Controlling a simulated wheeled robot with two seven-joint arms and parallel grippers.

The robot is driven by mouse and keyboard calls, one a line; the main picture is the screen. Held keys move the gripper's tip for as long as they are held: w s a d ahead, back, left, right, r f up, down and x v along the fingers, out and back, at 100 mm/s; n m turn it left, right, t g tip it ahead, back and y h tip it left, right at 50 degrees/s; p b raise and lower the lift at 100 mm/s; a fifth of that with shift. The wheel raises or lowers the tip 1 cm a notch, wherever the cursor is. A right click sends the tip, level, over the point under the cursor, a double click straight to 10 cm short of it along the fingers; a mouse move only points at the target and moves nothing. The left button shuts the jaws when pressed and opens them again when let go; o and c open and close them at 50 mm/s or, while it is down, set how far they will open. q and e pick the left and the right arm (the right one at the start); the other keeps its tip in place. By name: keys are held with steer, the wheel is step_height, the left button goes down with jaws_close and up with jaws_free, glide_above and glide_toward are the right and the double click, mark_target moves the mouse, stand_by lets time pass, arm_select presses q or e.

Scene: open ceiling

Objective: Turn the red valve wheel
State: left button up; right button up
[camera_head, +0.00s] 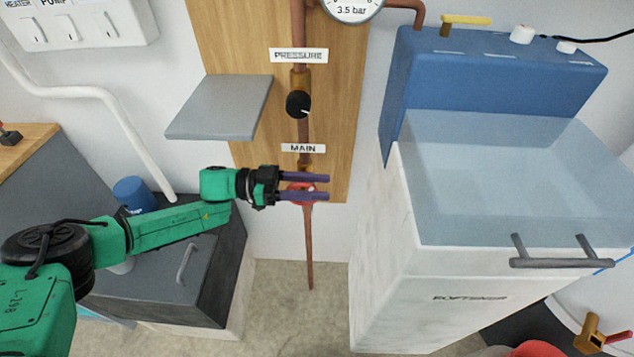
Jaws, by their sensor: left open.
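The red valve wheel (304,187) sits on the copper pipe below the MAIN label (303,148), in the middle of the head view. My left gripper (328,187) reaches in from the left, with its two purple fingers apart, one above the other. The fingers cross in front of the wheel and hide much of it. Red shows between and just around them. I cannot tell whether the fingers touch the wheel. My right gripper is out of view.
A black knob (298,104) is on the pipe above, under the PRESSURE label (298,56). A grey shelf (218,107) juts out at upper left. A blue cup (134,194) stands behind my left arm. A white cabinet (388,270) with a blue-grey top is close on the right.

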arm_select(q)
steer(key=shift+d, duration=0.15)
jaws_close()
steer(key=y+p, duration=0.1)
steer(key=p, duration=0.1)
steer(key=y+p, duration=0.1)
steer(key=p, duration=0.2)
steer(key=shift+d+r+p, duration=0.25)
steer(key=shift+r+p, duration=0.05)
steer(key=shift+r, duration=0.1)
steer(key=y+p, duration=0.1)
steer(key=p, duration=0.1)
steer(key=f+y+p, duration=0.1)
steer(key=y+p, duration=0.1)
steer(key=p, duration=0.1)
steer(key=shift+d+f, duration=0.25)
steer(key=shift+f+t+y+p, duration=0.3)
steer(key=shift+f, duration=0.3)
